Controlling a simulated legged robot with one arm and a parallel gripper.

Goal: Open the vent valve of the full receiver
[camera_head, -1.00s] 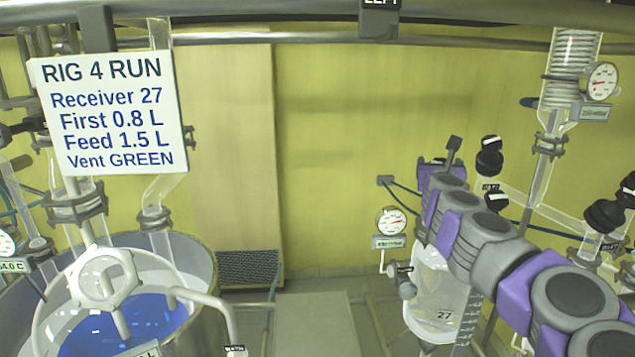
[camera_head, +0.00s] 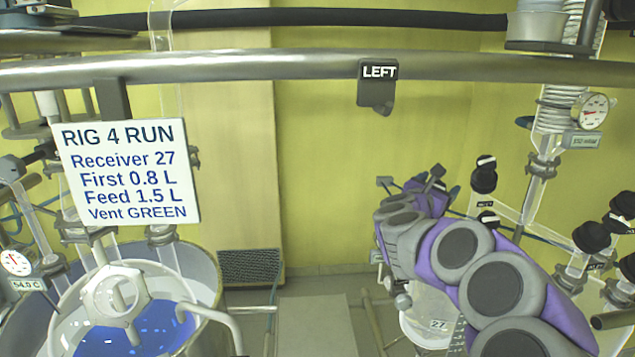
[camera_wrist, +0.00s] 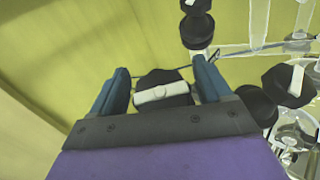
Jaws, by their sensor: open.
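The receiver marked 27 (camera_head: 428,326) is a clear glass vessel at the lower right of the head view, partly hidden by my arm; its liquid level is hard to tell. In the wrist view a black knob with a white bar (camera_wrist: 163,92) shows between the two blue fingers of my gripper (camera_wrist: 161,68). The gripper is open, with gaps beside the knob; I cannot tell whether the knob is at finger depth. Which valve this knob turns is unclear. Other black knobs (camera_head: 484,178) stand right of the wrist.
A sign (camera_head: 130,172) reads Rig 4 Run, Receiver 27, Vent Green. A tag (camera_head: 378,72) reading LEFT hangs from a rail (camera_head: 270,72). Glass pipework with a gauge (camera_head: 590,110) stands right. A vessel with blue liquid (camera_head: 135,330) is lower left. More knobs (camera_wrist: 290,82) crowd the wrist view's right.

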